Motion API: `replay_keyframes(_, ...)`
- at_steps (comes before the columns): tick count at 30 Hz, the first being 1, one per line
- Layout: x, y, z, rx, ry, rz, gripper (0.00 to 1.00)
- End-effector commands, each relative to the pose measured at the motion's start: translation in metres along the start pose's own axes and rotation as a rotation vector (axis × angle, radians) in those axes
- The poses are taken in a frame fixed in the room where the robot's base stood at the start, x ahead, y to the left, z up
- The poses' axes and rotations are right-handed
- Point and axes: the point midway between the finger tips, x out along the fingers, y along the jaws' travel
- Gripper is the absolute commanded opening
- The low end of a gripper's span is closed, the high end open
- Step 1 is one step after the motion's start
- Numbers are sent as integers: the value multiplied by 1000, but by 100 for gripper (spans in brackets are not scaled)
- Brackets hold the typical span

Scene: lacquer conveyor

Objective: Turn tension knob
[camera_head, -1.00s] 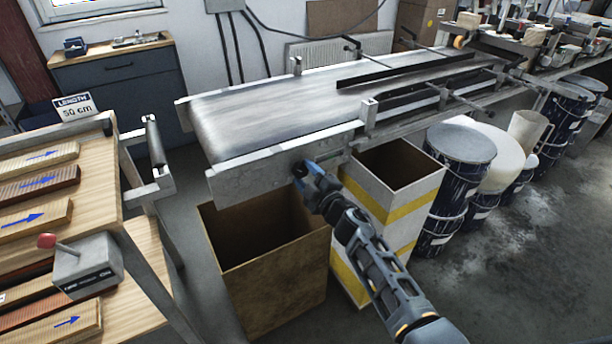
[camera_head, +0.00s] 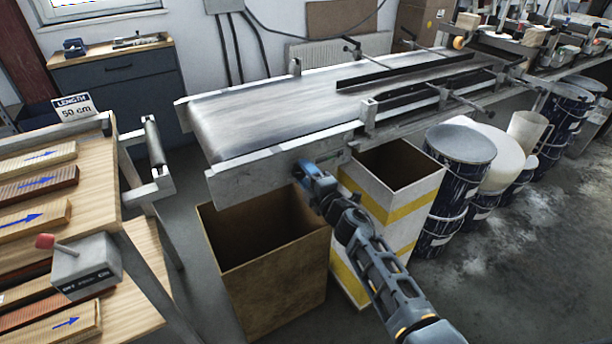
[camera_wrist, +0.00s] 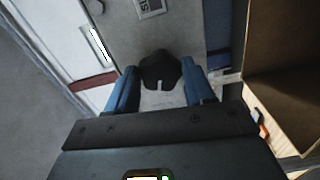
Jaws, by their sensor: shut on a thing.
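The tension knob (camera_wrist: 160,70) is a dark, lobed knob in the wrist view, in front of a grey plate with a small label. My gripper (camera_wrist: 162,92) has a blue finger on each side of it and is shut on it. In the head view my gripper (camera_head: 304,172) is at the near side of the conveyor (camera_head: 265,110), by the grey side plate at its left end. The knob is hidden behind the gripper there.
An open brown box (camera_head: 265,285) stands below the conveyor end, and a white box with yellow bands (camera_head: 405,215) stands right of it. Blue drums (camera_head: 455,185) stand further right. A wooden rack with boards (camera_head: 90,215) is at the left. The floor at the right front is clear.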

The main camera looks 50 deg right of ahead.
Motion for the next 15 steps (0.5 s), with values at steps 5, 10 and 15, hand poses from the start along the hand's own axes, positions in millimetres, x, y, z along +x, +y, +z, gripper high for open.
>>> replay_keyframes(5,-1,-1,0,1,0,-2,22)
replay_keyframes(10,-1,-1,0,1,1,-2,60)
replay_keyframes(15,0,-1,0,1,0,-1,77)
